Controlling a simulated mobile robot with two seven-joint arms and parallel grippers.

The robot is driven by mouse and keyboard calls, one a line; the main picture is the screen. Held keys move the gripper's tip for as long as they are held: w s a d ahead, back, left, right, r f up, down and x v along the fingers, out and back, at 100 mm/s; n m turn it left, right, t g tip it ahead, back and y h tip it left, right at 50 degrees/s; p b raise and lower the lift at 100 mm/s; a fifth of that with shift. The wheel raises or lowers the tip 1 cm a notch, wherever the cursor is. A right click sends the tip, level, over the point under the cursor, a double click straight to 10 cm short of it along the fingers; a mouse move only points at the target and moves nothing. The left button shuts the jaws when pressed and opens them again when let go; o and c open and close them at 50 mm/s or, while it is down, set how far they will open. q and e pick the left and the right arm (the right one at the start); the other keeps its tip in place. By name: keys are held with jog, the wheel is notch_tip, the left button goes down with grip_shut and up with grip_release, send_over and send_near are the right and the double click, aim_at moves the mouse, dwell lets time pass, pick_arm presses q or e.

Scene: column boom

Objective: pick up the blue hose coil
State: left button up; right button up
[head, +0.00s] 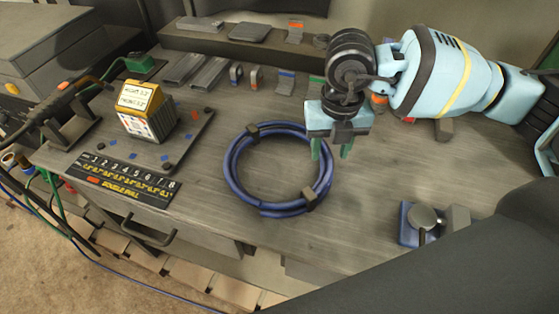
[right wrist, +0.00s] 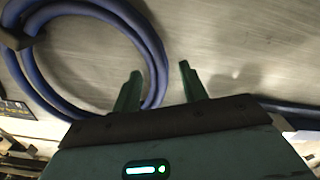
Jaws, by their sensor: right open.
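The blue hose coil (head: 232,173) lies flat on the grey workbench, bound with dark straps at its top and lower right. My right gripper (head: 330,152) is open and points down over the right edge of the coil. In the right wrist view the gripper (right wrist: 160,80) shows two green fingers apart. There the coil (right wrist: 88,8) curves in from the upper left, and its right side passes near or behind the left finger. Nothing is held between the fingers. I cannot tell the height of the fingertips over the hose. My left gripper is not in view.
Left of the coil stand a yellow-topped block (head: 147,112) on a tray and a black numbered strip (head: 122,180). Metal bars and clips (head: 210,72) lie behind it. A blue fixture with a round knob (head: 425,222) sits at right. Bench between coil and fixture is clear.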

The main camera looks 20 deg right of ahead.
jog(key=shift+f, duration=1.2)
grip_shut()
jog(key=shift+r, duration=0.1)
